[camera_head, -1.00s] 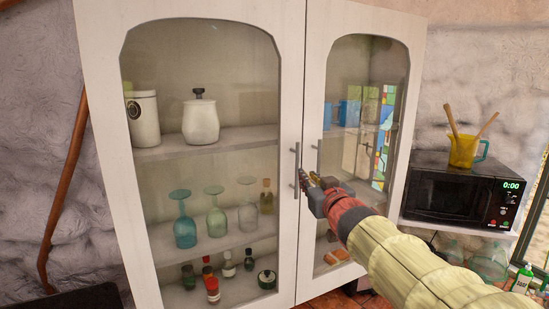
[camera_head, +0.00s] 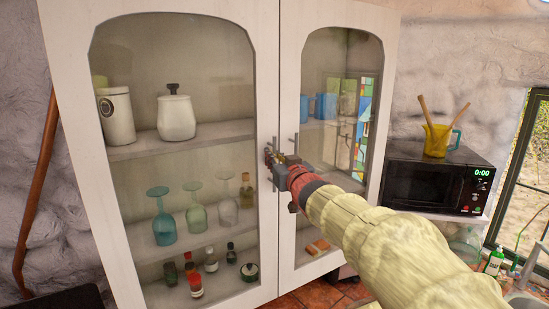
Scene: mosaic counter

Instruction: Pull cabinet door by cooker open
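A white two-door cabinet with arched glass panes fills the middle of the view. Its left door (camera_head: 68,60) and right door (camera_head: 391,50) both look closed. The left door's bar handle (camera_head: 274,142) stands near the centre seam, and the right door's handle (camera_head: 296,143) is just right of it. My gripper (camera_head: 270,158) is at the left door's handle, with its fingertips overlapping the bar. The fingers are small and partly hidden by the gripper body, so whether they are closed around the bar is unclear. No cooker can be made out for certain.
A black microwave (camera_head: 432,186) with a yellow jug (camera_head: 437,140) on top stands on a shelf to the right. A green bottle (camera_head: 493,262) is at lower right. A dark flat surface (camera_head: 62,298) shows at lower left. Jars and glasses stand inside the cabinet.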

